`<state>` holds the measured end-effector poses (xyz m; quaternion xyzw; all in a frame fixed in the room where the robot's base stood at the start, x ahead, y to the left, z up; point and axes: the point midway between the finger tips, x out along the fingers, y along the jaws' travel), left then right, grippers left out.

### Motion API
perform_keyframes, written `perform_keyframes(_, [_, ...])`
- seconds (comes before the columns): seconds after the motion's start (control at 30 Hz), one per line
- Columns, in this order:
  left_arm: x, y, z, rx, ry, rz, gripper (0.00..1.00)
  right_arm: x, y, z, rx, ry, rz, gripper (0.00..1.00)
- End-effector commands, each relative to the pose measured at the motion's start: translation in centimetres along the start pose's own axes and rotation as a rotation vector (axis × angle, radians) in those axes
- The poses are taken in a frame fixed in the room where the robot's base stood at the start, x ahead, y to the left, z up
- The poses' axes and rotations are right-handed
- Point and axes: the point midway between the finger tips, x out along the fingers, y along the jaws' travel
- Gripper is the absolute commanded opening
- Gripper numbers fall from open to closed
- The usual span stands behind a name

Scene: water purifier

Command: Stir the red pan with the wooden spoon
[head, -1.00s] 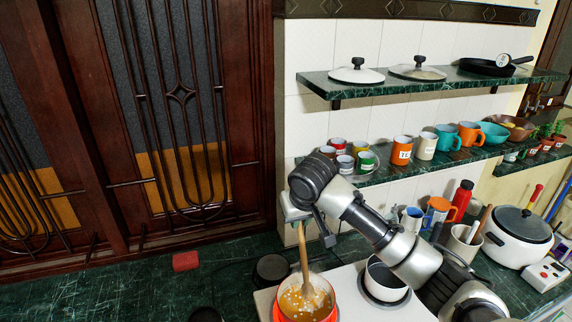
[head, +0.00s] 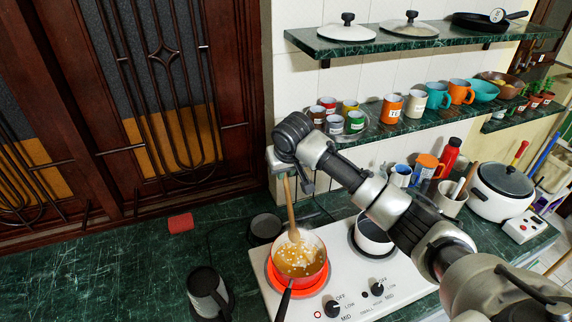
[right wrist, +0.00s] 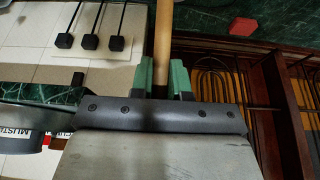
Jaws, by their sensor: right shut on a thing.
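The red pan (head: 312,244) sits on the glowing left burner of the white stove, its black handle pointing to the front. It holds an orange-yellow liquid with pale pieces. The wooden spoon (head: 290,207) stands nearly upright, its bowl end in the pan's contents near the back. My right gripper (head: 290,176) is shut on the upper part of the spoon's handle, above the pan. In the right wrist view the spoon's handle (right wrist: 163,40) runs between the green fingertips (right wrist: 161,78). My left gripper is not in view.
A white pot (head: 372,236) stands on the right burner. A dark kettle-like vessel (head: 207,292) is left of the stove, and a dark round container (head: 265,228) is behind it. A red block (head: 181,223) lies on the green counter (head: 120,262), which has free room at left.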

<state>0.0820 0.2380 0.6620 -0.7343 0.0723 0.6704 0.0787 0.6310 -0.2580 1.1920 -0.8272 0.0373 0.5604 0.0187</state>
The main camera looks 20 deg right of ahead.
Motion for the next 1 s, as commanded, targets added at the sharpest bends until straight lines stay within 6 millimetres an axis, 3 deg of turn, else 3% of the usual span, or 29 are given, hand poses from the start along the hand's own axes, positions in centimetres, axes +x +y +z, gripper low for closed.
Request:
perform_keyframes(0.6, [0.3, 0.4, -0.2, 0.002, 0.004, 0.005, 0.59, 4.4, 0.1, 4.4, 0.001, -0.002, 0.001, 0.0])
perform_keyframes(1.0, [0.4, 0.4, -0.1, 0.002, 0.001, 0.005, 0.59, 5.3, 0.1, 5.4, 0.001, 0.0, 0.001, 0.0])
